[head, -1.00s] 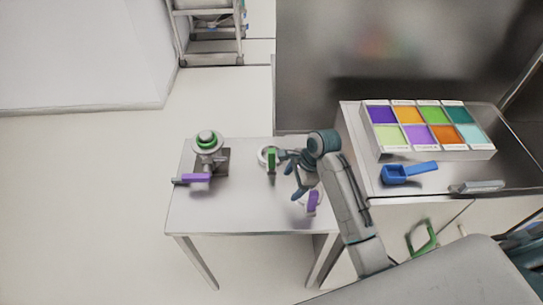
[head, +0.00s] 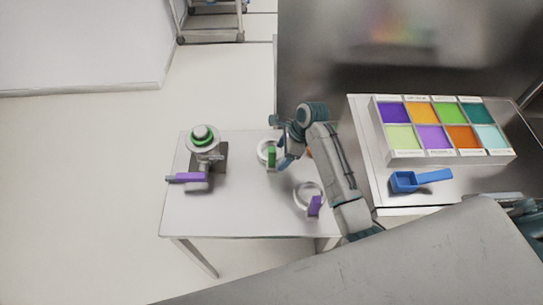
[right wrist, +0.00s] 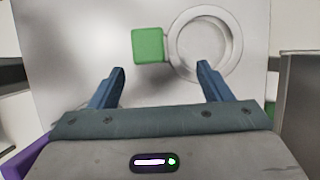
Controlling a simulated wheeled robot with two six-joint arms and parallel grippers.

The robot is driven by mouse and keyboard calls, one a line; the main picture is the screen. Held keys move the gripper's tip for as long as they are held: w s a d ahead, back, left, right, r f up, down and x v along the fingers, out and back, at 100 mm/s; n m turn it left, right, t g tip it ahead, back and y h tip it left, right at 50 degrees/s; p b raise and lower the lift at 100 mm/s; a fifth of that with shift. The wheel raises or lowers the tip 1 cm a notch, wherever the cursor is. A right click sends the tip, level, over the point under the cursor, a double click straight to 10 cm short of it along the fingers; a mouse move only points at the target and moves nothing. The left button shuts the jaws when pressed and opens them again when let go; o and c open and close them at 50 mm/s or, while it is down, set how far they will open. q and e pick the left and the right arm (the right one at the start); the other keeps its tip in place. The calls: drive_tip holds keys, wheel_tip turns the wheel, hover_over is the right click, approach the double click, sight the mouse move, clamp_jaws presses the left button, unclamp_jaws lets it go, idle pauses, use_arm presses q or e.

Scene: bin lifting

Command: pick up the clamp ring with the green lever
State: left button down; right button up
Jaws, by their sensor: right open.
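The clamp ring with the green lever lies on the small table; its pale metal ring (head: 262,150) shows in the head view, with the green lever (head: 272,157) at its right side. In the right wrist view the ring (right wrist: 232,45) lies ahead of the fingers, and the green lever (right wrist: 148,45) is left of it. My right gripper (head: 284,158) is right beside the lever in the head view. In the wrist view its blue fingers (right wrist: 160,72) are spread, with nothing between the tips. My left gripper is not in view.
A second clamp ring with a purple lever (head: 314,206) lies nearer on the table (head: 235,215). A counter at right holds a color-sectioned tray (head: 400,157) and blue scoop (head: 405,182).

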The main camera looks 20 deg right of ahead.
sight(278, 160)
drive_tip(key=x, duration=0.4)
drive_tip(key=shift+w+d+f, duration=0.1)
drive_tip(key=shift+d+f, duration=0.05)
drive_tip(key=shift+f, duration=0.3)
drive_tip(key=shift+a+f, duration=0.25)
drive_tip(key=shift+f, duration=0.1)
drive_tip(key=c, duration=0.3)
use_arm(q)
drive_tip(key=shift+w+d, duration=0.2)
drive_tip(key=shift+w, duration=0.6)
use_arm(e)
drive_tip(key=c, duration=1.1)
